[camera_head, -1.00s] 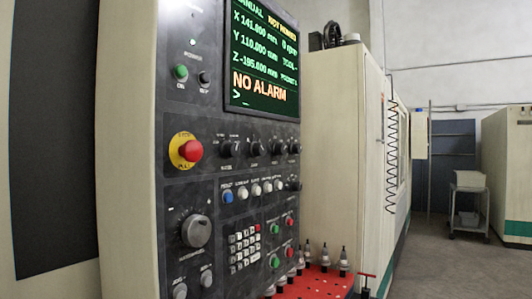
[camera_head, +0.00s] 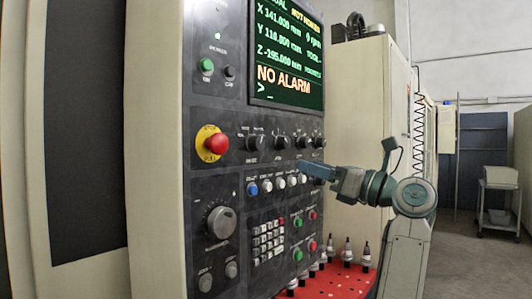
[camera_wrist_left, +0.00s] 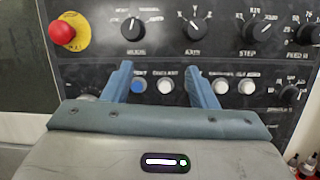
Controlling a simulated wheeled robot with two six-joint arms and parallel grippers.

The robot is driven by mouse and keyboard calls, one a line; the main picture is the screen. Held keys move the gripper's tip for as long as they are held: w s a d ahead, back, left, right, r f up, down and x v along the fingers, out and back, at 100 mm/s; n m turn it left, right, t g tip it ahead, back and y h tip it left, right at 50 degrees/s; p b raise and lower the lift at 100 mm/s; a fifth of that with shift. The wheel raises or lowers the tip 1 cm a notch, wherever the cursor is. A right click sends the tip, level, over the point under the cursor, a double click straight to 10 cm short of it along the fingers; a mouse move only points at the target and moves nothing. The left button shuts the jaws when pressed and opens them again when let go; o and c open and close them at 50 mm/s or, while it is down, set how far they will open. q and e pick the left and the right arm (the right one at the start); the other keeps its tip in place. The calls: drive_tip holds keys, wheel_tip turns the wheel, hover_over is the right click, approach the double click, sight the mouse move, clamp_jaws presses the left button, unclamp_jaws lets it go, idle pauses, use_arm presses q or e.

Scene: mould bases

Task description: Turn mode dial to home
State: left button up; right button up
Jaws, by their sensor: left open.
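The mode dial (camera_head: 256,143) is a black rotary knob with a light pointer, leftmost in the row of knobs on the dark control panel (camera_head: 228,105). In the left wrist view it is the knob (camera_wrist_left: 132,28) labelled below, and its pointer stands about upright. My left gripper (camera_head: 306,168) is in front of the panel, to the right of and lower than the dial in the head view. In the left wrist view its two blue fingers (camera_wrist_left: 160,72) are spread apart with nothing between them, below the dial and an axis knob (camera_wrist_left: 195,28). My right gripper is not in view.
A red emergency stop (camera_head: 216,144) on a yellow plate is left of the dial. White buttons and a blue button (camera_head: 253,188) lie below. The screen (camera_head: 288,55) reads NO ALARM. A red perforated tray (camera_head: 335,283) with tool holders stands below the arm.

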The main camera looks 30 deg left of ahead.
sight(261, 144)
use_arm(q)
drive_tip(key=s+r+n+h, duration=0.2)
drive_tip(key=s+r+h, duration=0.1)
drive_tip(key=s+r, duration=0.2)
drive_tip(key=shift+n, duration=0.3)
drive_tip(key=a+p, duration=0.3)
drive_tip(key=p, duration=0.2)
drive_tip(key=a+p, duration=0.3)
drive_tip(key=p, duration=0.2)
drive_tip(key=a+p, duration=0.4)
drive_tip(key=shift+w+p, duration=0.3)
drive_tip(key=shift+p, duration=0.1)
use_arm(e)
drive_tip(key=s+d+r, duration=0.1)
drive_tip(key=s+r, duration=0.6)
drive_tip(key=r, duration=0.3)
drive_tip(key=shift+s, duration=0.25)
use_arm(q)
drive_tip(key=shift+t, duration=0.4)
drive_tip(key=shift+c, duration=0.4)
